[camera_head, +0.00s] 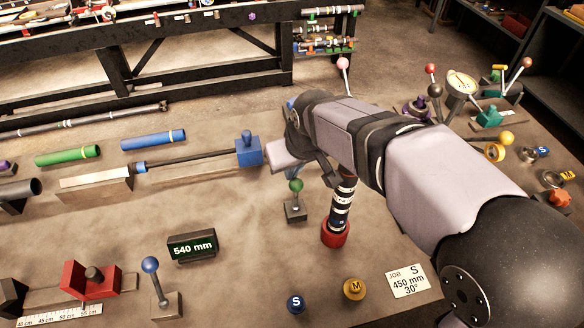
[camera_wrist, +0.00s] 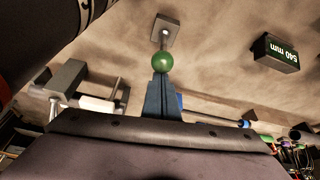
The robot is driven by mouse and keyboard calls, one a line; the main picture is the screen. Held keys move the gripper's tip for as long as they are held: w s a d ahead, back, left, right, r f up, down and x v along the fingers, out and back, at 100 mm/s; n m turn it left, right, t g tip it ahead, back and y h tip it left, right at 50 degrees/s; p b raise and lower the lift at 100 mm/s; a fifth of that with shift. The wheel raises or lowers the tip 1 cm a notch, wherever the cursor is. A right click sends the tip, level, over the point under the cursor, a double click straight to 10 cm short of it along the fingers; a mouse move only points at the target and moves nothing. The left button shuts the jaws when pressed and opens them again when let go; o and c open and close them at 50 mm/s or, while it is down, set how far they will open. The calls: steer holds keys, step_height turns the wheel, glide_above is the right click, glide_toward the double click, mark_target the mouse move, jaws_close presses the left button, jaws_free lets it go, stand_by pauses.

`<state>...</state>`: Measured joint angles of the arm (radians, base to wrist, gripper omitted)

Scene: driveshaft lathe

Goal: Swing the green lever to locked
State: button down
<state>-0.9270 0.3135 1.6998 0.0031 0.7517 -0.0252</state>
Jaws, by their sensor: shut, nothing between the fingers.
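The green lever is a short rod with a green ball (camera_head: 296,185) on top, rising from a small dark block (camera_head: 295,211) on the bench. In the head view it looks about upright, just below my wrist. In the wrist view the green ball (camera_wrist: 163,62) sits right at the tips of my gripper (camera_wrist: 162,80), with its base block (camera_wrist: 165,31) beyond. My gripper's fingers are together and hold nothing. I cannot tell whether the tips touch the ball. No locked mark is readable.
A blue block (camera_head: 248,151) on a shaft lies left of the lever. A dark striped post with a red base (camera_head: 334,234) stands close on its right. A 540 mm display (camera_head: 192,246) and a blue-ball lever (camera_head: 150,265) stand toward the front left. Bench between is clear.

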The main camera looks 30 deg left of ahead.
steer(key=shift+d, duration=0.1)
steer(key=shift+s+d, duration=0.5)
steer(key=shift+s, duration=0.1)
steer(key=shift+w+a+r, duration=0.1)
steer(key=shift+a+r, duration=0.05)
